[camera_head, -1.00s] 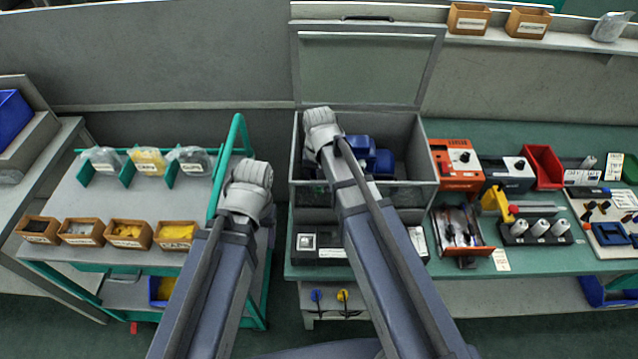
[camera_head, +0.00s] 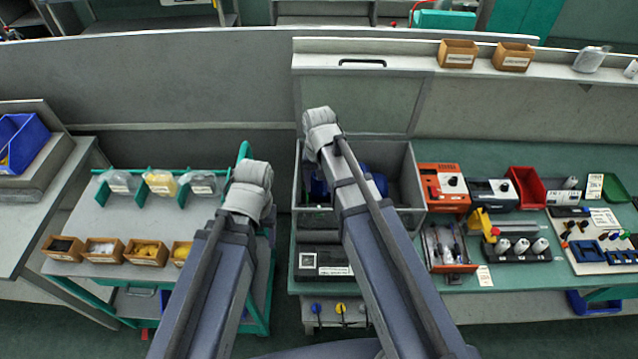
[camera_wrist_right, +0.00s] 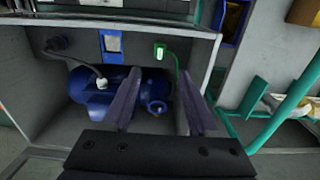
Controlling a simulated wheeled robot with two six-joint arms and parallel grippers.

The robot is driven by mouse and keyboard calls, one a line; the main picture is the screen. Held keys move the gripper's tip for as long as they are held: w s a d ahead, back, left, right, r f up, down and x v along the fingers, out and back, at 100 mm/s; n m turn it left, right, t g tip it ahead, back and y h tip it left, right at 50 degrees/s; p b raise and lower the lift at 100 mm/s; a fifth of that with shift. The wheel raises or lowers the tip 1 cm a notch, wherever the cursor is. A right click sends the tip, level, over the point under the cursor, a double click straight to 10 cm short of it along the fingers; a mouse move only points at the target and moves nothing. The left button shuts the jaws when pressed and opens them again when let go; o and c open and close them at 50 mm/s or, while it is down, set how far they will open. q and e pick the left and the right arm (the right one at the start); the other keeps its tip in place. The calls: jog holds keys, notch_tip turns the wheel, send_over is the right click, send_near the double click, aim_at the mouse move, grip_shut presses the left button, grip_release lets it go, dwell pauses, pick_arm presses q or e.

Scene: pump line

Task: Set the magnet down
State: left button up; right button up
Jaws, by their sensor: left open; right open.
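My right gripper (camera_wrist_right: 160,90) is open in the right wrist view, with its two dark fingers apart and nothing held between them. Beyond them, a blue motor-like pump (camera_wrist_right: 92,88) lies inside a grey open box (camera_wrist_right: 50,128). A small white-and-green piece on a green cord (camera_wrist_right: 160,50) is at the box wall beyond the fingertips; I cannot tell whether it is the magnet. In the head view the right arm reaches over the grey box (camera_head: 412,165) and hides part of the pump. My left gripper (camera_head: 248,185) is over the cart side, its fingers hidden.
A green-railed cart (camera_head: 75,200) with small wooden bins (camera_head: 146,253) stands left. Right of the box, the bench holds an orange device (camera_head: 443,188), a red bin (camera_head: 526,187) and a tool board (camera_head: 600,262). The box lid (camera_head: 350,95) stands open.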

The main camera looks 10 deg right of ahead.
jog(key=s+a+n, duration=0.2)
jog(key=s+n, duration=0.1)
jog(key=s, duration=0.4)
jog(key=s+a+n+h, duration=0.1)
jog(key=s+a+n, duration=0.2)
jog(key=s, duration=0.3)
jog(key=shift+s+a, duration=0.25)
jog(key=shift+s, duration=0.15)
jog(key=shift+r, duration=0.1)
